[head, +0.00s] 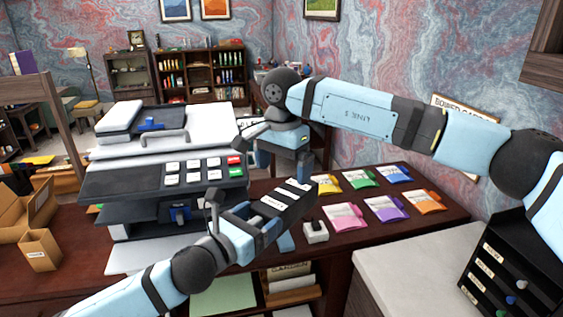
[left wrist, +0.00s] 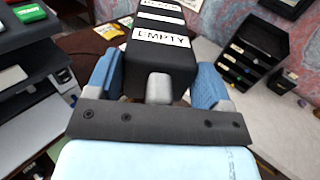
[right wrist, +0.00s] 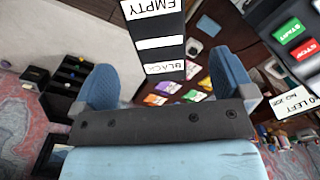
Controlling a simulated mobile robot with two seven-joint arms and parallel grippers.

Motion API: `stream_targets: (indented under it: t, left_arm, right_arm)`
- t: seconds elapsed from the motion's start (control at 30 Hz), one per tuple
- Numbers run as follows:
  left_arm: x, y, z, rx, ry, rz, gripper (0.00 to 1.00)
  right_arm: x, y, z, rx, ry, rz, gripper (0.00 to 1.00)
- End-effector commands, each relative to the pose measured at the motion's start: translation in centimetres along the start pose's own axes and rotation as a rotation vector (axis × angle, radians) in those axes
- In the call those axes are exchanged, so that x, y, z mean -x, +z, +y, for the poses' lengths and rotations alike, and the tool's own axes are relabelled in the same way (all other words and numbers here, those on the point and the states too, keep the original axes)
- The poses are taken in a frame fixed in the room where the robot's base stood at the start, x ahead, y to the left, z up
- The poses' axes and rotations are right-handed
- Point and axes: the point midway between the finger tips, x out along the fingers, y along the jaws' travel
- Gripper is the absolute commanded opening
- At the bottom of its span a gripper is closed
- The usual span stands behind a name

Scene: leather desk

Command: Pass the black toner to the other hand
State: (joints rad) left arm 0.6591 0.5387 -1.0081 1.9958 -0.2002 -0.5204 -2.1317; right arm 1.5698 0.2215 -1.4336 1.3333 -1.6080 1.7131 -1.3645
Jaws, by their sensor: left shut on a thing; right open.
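The black toner (head: 287,205) is a long dark box with white labels, held tilted up above the desk. My left gripper (head: 262,222) is shut on its lower end. In the left wrist view the toner (left wrist: 160,62) sits between the blue fingers (left wrist: 158,85), with a label reading EMPTY. My right gripper (head: 285,160) is open just above the far end of the toner. In the right wrist view the toner (right wrist: 158,40) reaches between the open blue fingers (right wrist: 172,85), with its BLACK label nearest. Whether those fingers touch it cannot be told.
A large printer (head: 165,160) with buttons stands left of the grippers. Several coloured packets (head: 385,207) lie on the desk at right. A small white switch box (head: 315,232) stands below the toner. A black drawer unit (head: 512,265) is at far right.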

Motion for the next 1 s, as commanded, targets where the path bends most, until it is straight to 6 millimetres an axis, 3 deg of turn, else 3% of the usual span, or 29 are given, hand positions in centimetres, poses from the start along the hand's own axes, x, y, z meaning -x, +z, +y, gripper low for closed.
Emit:
stream_targets:
  t: [0.5,0.7,1.0]
  left_arm:
    - [0.0,0.1,0.0,0.0,-0.001,-0.002,0.4]
    - [0.0,0.1,0.0,0.0,-0.001,-0.002,0.4]
    - [0.0,0.1,0.0,0.0,0.0,-0.002,0.4]
  right_arm:
    - [-9.1,0.2,0.0,0.0,0.0,-0.006,1.0]
    - [-10.7,0.2,0.0,0.0,-0.001,-0.006,1.0]
    - [-10.9,0.2,-0.1,0.0,-0.002,-0.006,1.0]
